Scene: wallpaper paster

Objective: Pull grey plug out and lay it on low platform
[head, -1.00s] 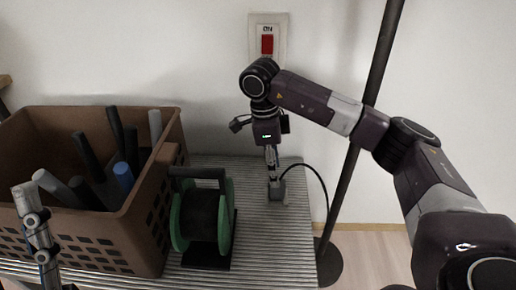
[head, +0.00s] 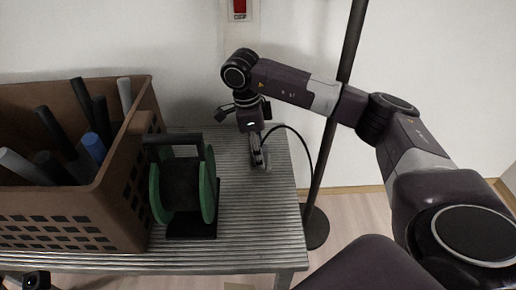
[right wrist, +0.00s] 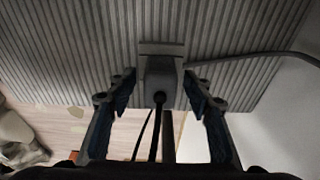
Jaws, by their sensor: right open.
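The grey plug (right wrist: 160,74) is a small block on a flat grey base on the ribbed surface (head: 250,215), in the right wrist view. My right gripper (head: 259,162) points down at it. In the right wrist view its fingers are open, one on each side of the plug with gaps between. In the head view the gripper largely hides the plug. Part of my left gripper (head: 36,279) shows at the bottom left edge, too cut off to tell its jaws. I cannot clearly identify a low platform.
A green and black cable reel (head: 182,190) stands left of my right gripper. A brown crate (head: 135,190) with several tools is farther left. A black cable (head: 308,150) loops to the right, near a dark pole (head: 325,150). A red switch (head: 239,6) is on the wall.

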